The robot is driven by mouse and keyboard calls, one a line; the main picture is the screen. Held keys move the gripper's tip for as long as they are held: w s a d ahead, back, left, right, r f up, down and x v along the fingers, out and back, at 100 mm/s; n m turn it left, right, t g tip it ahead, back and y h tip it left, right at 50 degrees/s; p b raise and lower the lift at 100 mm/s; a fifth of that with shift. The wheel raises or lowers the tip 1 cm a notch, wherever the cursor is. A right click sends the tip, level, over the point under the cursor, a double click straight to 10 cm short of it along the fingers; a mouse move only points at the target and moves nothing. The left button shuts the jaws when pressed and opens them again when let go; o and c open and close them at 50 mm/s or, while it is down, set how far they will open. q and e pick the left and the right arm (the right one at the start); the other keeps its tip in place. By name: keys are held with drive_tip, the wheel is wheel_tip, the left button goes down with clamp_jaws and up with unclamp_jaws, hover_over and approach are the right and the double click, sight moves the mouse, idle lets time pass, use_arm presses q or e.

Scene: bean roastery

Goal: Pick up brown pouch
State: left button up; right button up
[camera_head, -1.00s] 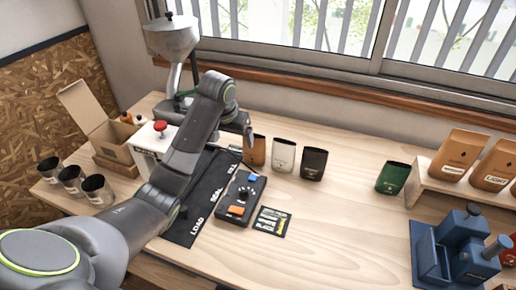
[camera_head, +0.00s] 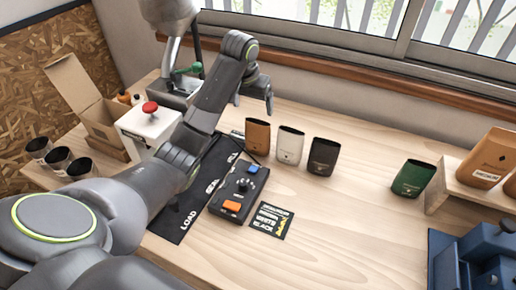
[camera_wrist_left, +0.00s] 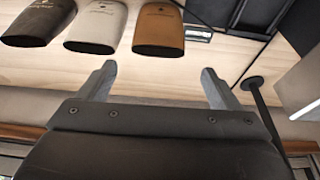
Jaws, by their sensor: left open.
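The brown pouch (camera_head: 257,137) stands upright and open-topped on the wooden table, at the left end of a row with a white pouch (camera_head: 290,146) and a black pouch (camera_head: 322,157). My left gripper (camera_head: 254,100) is above and behind the brown pouch, apart from it. In the left wrist view the brown pouch (camera_wrist_left: 158,30) is ahead of the open, empty fingers (camera_wrist_left: 158,85), roughly centred between them. The white pouch (camera_wrist_left: 98,27) and the black pouch (camera_wrist_left: 40,22) also show there. My right gripper is not in view.
A control box (camera_head: 239,193) and a label card (camera_head: 270,220) lie in front of the pouches. A green pouch (camera_head: 412,178) stands to the right. A hopper machine (camera_head: 170,12), a cardboard box (camera_head: 100,122) and several cups (camera_head: 60,159) are on the left. The table's middle right is clear.

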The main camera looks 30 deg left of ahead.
sight(257, 125)
use_arm(q)
drive_tip(key=p+x, duration=0.1)
drive_tip(key=x, duration=0.6)
drive_tip(key=shift+w, duration=0.1)
drive_tip(key=shift+w+f, duration=0.15)
drive_tip(key=shift+f, duration=0.45)
drive_tip(key=shift+p+x, duration=0.75)
drive_tip(key=shift+x, duration=1.85)
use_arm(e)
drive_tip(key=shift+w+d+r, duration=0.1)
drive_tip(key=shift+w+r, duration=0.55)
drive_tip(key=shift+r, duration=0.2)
